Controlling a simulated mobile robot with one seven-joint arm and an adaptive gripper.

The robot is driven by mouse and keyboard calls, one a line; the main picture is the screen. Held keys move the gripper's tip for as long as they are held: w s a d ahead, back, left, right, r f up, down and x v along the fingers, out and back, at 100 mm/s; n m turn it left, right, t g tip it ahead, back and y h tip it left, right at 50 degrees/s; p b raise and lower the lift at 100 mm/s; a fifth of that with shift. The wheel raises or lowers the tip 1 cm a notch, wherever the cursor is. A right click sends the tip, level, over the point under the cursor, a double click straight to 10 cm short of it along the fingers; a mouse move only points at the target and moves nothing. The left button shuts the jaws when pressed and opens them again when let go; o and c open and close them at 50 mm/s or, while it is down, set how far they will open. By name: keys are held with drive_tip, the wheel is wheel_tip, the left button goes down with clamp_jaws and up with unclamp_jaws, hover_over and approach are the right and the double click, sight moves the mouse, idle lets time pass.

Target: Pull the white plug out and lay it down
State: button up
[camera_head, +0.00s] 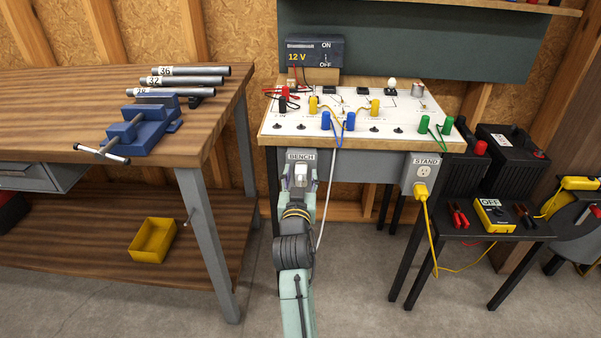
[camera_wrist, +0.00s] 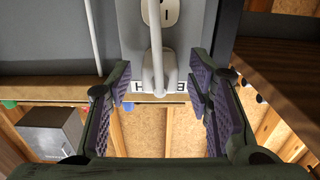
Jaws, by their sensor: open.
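The white plug (camera_head: 302,172) sits in the grey outlet box labelled BENCH (camera_head: 301,156), under the front edge of the white-topped bench. In the wrist view the white plug (camera_wrist: 154,72) is in the lower socket, with its white cord running along it. The other socket (camera_wrist: 160,12) is empty. My gripper (camera_head: 301,181) is at the plug. In the wrist view my gripper (camera_wrist: 158,88) is open, with one finger on each side of the plug and visible gaps between. My arm hides part of the cord in the head view.
The white cord (camera_head: 328,185) hangs right of my arm. The STAND outlet (camera_head: 424,170) to the right holds a yellow plug (camera_head: 421,192). The wooden workbench (camera_head: 60,90) stands left, and a black stand (camera_head: 460,228) right. The bench top (camera_head: 345,120) carries red, blue, yellow and green plugs.

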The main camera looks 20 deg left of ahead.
sight(300, 177)
drive_tip(key=shift+w+a, duration=0.15)
drive_tip(key=shift+w, duration=0.35)
idle(0.9)
clamp_jaws()
idle(0.5)
drive_tip(key=shift+s, duration=0.15)
drive_tip(key=shift+p+v, duration=0.35)
drive_tip(key=shift+v, duration=2.55)
drive_tip(key=w+d+f+h, duration=0.2)
drive_tip(key=w+d+f, duration=0.2)
drive_tip(key=d+f, duration=0.45)
drive_tip(key=s+d+f+m+h, duration=0.1)
drive_tip(key=d+f, duration=0.5)
drive_tip(key=f, duration=0.6)
drive_tip(key=s+d+f+m+h, duration=0.2)
drive_tip(key=d+f, duration=0.5)
drive_tip(key=f, duration=0.5)
drive_tip(key=shift+s+f+t, duration=0.3)
drive_tip(key=shift+s+f, duration=0.1)
drive_tip(key=shift+s, duration=0.4)
